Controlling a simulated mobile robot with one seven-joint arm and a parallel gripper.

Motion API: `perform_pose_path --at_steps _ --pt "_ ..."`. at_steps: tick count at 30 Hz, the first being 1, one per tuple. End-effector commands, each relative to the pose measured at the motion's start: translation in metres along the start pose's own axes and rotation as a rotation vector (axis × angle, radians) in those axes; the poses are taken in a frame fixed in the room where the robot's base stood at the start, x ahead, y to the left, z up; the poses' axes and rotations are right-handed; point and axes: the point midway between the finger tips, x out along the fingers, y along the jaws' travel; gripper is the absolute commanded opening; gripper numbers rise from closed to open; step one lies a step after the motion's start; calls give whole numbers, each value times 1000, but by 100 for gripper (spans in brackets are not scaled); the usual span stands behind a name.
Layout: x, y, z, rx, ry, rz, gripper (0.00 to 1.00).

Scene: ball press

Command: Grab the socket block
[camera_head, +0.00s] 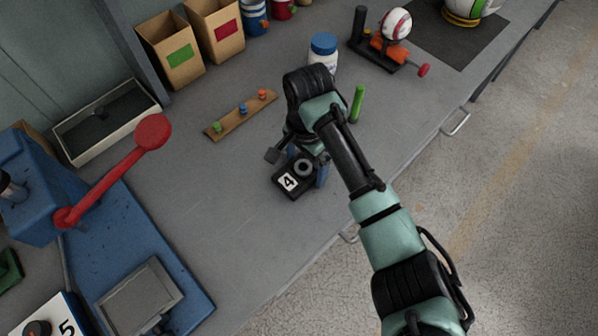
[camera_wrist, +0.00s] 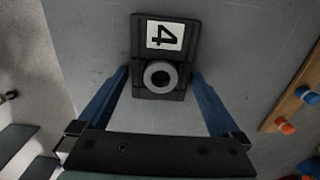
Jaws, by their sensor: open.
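The socket block is a small black block (camera_head: 291,190) with a white "4" label and a grey ring, standing on the grey workbench in the head view. In the wrist view the block (camera_wrist: 146,47) lies upper centre, its ring end toward my gripper. My gripper (camera_wrist: 161,78) is open, its two blue fingers on either side of the block's ring end, with small gaps visible. In the head view my gripper (camera_head: 305,172) hangs over the block from above, and my wrist hides part of the fingers. Contact with the block cannot be told.
A wooden strip with coloured pegs (camera_head: 240,116) lies behind to the left. A green stick (camera_head: 357,103) and a white jar with blue lid (camera_head: 323,54) stand near my wrist. A blue press with a red lever (camera_head: 108,180) stands left. The bench's front edge is close on the right.

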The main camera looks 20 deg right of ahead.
Motion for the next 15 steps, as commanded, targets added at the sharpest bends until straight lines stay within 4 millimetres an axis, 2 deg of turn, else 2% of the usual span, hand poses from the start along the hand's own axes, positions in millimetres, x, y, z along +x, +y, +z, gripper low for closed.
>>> perform_pose_path --at_steps 5,15 --pt "0 0 0 0 0 0 98" --pt "-1 0 0 0 0 0 37"
